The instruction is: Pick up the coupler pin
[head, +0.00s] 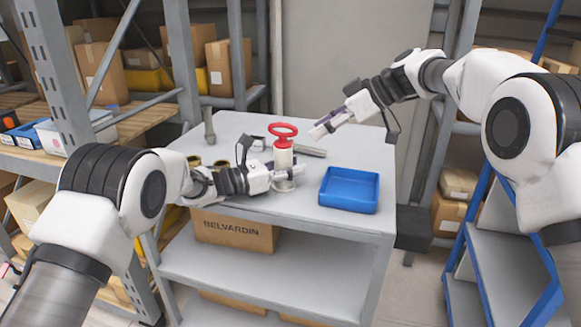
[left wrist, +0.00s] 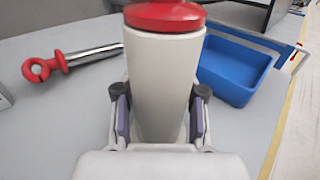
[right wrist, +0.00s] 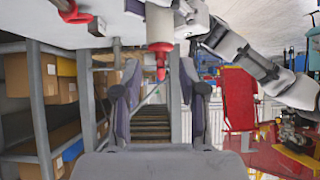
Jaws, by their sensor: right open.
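The coupler pin is a metal rod with a red ring at one end. It lies on the table at upper left in the left wrist view (left wrist: 88,55). In the head view its grey shaft (head: 311,152) shows behind a white post; its ring end seems hidden there. The white post (head: 284,160) has a red wheel-like top and also fills the middle of the left wrist view (left wrist: 165,85). My left gripper (head: 287,173) has its fingers on both sides of this post, seemingly touching. My right gripper (head: 320,130) is open and empty, above the pin's far side.
A blue tray (head: 349,205) sits on the table to the right of the post. A grey upright part (head: 209,127) and brass-coloured rings (head: 194,160) stand toward the left. Shelves with boxes flank the table. The back right of the tabletop (head: 362,140) is clear.

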